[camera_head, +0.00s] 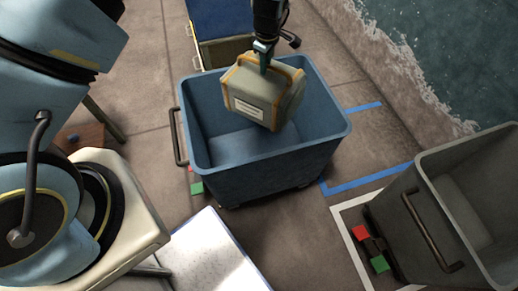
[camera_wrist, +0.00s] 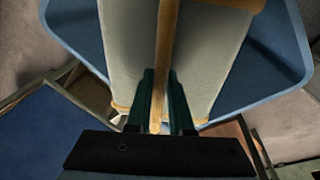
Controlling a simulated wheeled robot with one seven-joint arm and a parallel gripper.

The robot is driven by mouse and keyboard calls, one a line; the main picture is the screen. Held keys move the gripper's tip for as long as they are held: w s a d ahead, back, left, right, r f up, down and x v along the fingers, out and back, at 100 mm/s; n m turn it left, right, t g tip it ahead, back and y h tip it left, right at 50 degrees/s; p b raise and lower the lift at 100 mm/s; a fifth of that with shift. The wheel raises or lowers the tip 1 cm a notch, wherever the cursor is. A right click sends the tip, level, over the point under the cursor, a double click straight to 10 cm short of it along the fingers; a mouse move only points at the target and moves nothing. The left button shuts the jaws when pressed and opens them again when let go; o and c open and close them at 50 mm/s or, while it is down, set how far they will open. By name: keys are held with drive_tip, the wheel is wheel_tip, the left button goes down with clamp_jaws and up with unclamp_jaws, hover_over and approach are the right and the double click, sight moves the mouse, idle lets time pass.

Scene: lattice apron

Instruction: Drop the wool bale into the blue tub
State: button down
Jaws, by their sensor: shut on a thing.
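The wool bale (camera_head: 262,92) is a grey-beige block with orange straps and a white label. My gripper (camera_head: 265,62) is shut on its top, at a strap. The bale hangs tilted over the opening of the blue tub (camera_head: 265,165), and its lower part overlaps the tub's interior in the head view. I cannot tell how far it reaches below the rim. In the wrist view my gripper (camera_wrist: 161,100) pinches the orange strap of the bale (camera_wrist: 205,60), with the blue tub's rim (camera_wrist: 285,95) around it. The bale hides part of the tub's inside.
A grey tub (camera_head: 465,200) stands at the right, within white floor tape. Blue tape (camera_head: 365,182) marks the floor beside the blue tub. A dark blue-topped box (camera_head: 220,20) is behind it. A white panel (camera_head: 215,250) lies in front. Water (camera_head: 440,50) borders the paving at upper right.

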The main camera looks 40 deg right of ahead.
drive_tip(key=shift+d, duration=0.1)
drive_tip(key=c, duration=0.7)
unclamp_jaws()
drive_tip(key=shift+f, duration=0.1)
drive_tip(key=shift+a+f, duration=0.1)
drive_tip(key=shift+a, duration=0.1)
drive_tip(key=r+b, duration=0.1)
drive_tip(key=r, duration=0.2)
drive_tip(key=s+r+b, duration=0.1)
drive_tip(key=r, duration=0.3)
drive_tip(key=a+r+b, duration=0.1)
drive_tip(key=r, duration=0.3)
drive_tip(key=shift+s, duration=0.25)
